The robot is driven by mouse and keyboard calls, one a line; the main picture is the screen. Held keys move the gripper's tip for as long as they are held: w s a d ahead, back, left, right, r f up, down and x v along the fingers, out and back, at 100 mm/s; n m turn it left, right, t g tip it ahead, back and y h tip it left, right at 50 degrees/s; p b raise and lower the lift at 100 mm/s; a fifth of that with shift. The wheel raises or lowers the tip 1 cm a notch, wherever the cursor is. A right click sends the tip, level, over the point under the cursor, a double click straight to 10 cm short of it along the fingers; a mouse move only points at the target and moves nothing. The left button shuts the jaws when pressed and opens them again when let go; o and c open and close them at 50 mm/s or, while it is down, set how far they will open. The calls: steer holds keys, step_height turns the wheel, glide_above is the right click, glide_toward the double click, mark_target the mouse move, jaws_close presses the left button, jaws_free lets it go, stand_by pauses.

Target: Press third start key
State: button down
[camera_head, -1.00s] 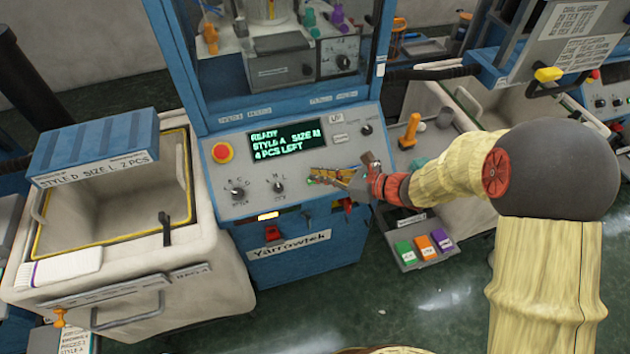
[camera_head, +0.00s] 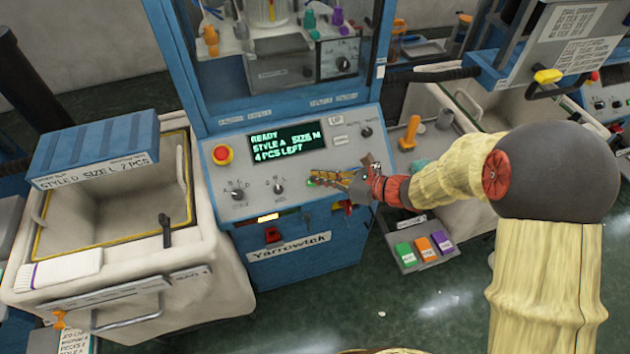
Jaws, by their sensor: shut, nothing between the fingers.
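A blue knitting machine stands in the middle with a grey sloped control panel (camera_head: 238,200). Its screen (camera_head: 287,140) reads "READY, STYLE A SIZE M, 4 PCS LEFT". My gripper (camera_head: 314,181) is shut and empty, its tips low on the right half of this panel. A bit of green shows right at the tips, probably the start key, mostly hidden by the fingers. I cannot tell whether the tips touch it or press it. Two dark knobs (camera_head: 237,193) sit left of the gripper, and a red button (camera_head: 222,154) is at the panel's upper left.
A bin (camera_head: 185,165) with a blue lid (camera_head: 95,148) stands left of the machine. A small box with green, orange and purple keys (camera_head: 423,249) sits below right of my gripper. Another machine is at the far right. Open floor lies in front.

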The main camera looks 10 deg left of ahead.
steer(key=shift+f, duration=0.1)
stand_by(0.3)
steer(key=shift+w+a+f, duration=0.15)
steer(key=shift+w+f, duration=0.1)
